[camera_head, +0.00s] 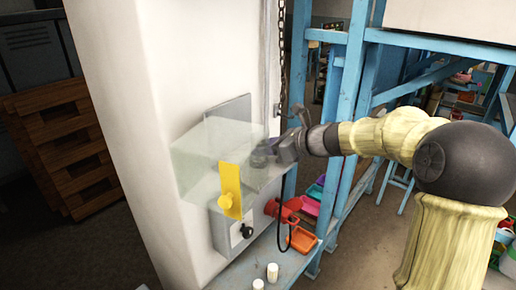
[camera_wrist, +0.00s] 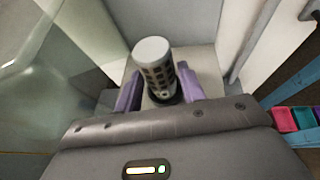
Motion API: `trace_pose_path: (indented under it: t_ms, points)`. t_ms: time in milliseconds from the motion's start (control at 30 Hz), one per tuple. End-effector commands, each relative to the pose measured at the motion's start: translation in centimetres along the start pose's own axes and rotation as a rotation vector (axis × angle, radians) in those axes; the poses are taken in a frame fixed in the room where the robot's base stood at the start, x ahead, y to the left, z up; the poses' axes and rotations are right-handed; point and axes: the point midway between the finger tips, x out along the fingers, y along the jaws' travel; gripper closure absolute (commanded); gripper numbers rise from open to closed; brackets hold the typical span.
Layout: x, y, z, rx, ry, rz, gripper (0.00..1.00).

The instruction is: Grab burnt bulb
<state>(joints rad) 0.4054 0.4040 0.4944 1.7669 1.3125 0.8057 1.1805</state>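The burnt bulb (camera_wrist: 155,68) is a dark, grid-patterned cylinder with a pale grey cap, standing on a light base in the wrist view. My gripper (camera_wrist: 160,92) has its two purple fingers on either side of the bulb's lower part. The fingers are apart, with a visible gap on the left side; contact on the right is unclear. In the head view my gripper (camera_head: 277,147) reaches from the right to the dark bulb (camera_head: 259,156) on top of the wall-mounted box, beside the clear cover (camera_head: 205,160). The fingertips are hard to make out there.
A red funnel-like part (camera_head: 288,208) sits to the right. White small cylinders (camera_head: 272,272) stand on a blue shelf. Blue framework (camera_head: 352,90) rises close behind my arm. A white pillar (camera_head: 140,110) is at left.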

Motion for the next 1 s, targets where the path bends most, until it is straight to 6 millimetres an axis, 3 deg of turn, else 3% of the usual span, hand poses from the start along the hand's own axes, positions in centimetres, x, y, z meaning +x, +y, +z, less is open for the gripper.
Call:
trace_pose_path:
  t_ms: [33,200,467,667,867,1000]
  points:
    - [0.0,0.0,0.0,0.0,0.0,0.0,0.6]
    - [0.0,0.0,0.0,0.0,0.0,0.0,0.9]
    - [-0.1,0.0,0.1,-0.001,-0.001,0.0,0.9]
    - [-0.6,0.0,1.5,-0.004,-0.002,-0.001,0.9]
    - [-2.1,0.0,5.1,-0.007,-0.003,-0.003,0.9]
    - [-3.5,0.0,8.7,-0.009,-0.004,-0.001,0.9]
